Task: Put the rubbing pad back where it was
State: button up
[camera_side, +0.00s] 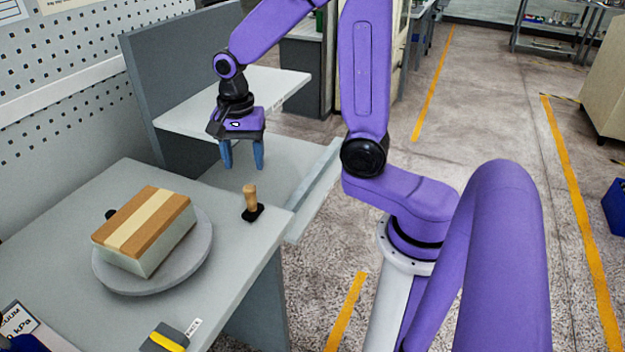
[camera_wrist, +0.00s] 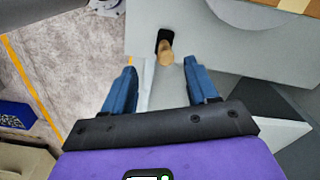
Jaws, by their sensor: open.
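A small tool with an upright wooden handle and a flat black base, which looks like the rubbing pad (camera_side: 251,200), stands near the right edge of the grey workbench. It also shows in the wrist view (camera_wrist: 165,50), just beyond my fingertips and roughly between them. My gripper (camera_side: 243,166) points down with its blue fingers apart and nothing between them. It is above and behind the pad, clear of it. The fingers also show in the wrist view (camera_wrist: 160,70). I cannot make out a marked place for the pad.
A wood-topped block (camera_side: 145,222) with a pale stripe sits on a round grey plate (camera_side: 125,283) on the bench. A black-and-yellow item (camera_side: 165,339) lies at the front beside a small label (camera_side: 193,327). The bench between plate and pad is clear.

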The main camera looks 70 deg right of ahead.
jog(key=s+a+r+n, duration=0.1)
jog(key=s+a+n, duration=0.1)
jog(key=s+n, duration=0.8)
jog(key=s+a+n, duration=0.2)
jog(key=s+n, duration=0.9)
jog(key=n, duration=0.5)
jog(key=shift+a+r, duration=0.4)
